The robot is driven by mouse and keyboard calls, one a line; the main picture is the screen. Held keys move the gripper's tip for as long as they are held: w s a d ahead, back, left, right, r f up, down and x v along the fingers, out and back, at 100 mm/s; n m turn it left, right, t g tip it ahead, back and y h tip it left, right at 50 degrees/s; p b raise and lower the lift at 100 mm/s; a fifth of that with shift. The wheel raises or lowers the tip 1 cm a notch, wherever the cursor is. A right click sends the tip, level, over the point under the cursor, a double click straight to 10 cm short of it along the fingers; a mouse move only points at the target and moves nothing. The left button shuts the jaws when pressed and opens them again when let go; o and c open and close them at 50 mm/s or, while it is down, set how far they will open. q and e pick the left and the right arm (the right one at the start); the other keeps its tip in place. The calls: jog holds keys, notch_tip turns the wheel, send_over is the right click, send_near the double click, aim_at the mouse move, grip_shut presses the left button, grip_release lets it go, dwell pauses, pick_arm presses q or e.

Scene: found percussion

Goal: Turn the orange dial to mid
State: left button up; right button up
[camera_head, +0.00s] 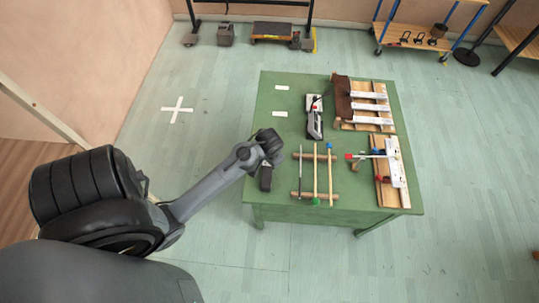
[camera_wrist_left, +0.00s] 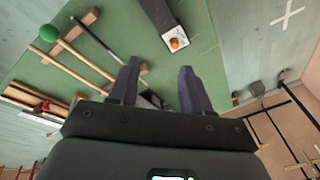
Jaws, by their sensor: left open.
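The orange dial (camera_wrist_left: 175,43) shows in the left wrist view as a small round knob on a white plate at the end of a dark box (camera_wrist_left: 156,14). My left gripper (camera_wrist_left: 157,66) is open, with its two fingers apart and nothing between them. The dial appears just beyond the fingertips, nearer the right-hand finger in that view. I see no contact. In the head view the left gripper (camera_head: 270,148) is over the table's left side, and the dark box (camera_head: 265,179) shows below it. The dial is hidden there. My right gripper is not in view.
The green table (camera_head: 290,96) also holds sticks on wooden rails (camera_head: 315,157), a grey and black device (camera_head: 314,120), and wooden boards with white bars (camera_head: 370,107). A board with a white block (camera_head: 396,172) lies at the right. The table's far left is mostly clear.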

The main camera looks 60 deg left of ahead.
pick_arm(q)
jog(key=w+a+f+n+g+h, duration=0.15)
jog(key=w+a+f+n, duration=0.3)
jog(key=a, duration=0.45)
jog(key=shift+h, duration=0.45)
notch_tip(320, 180, down, 12)
jog(key=shift+d+f+b, duration=0.1)
jog(key=shift+d+b, duration=0.05)
jog(key=shift+b, duration=0.85)
jog(key=shift+c, duration=0.3)
grip_shut()
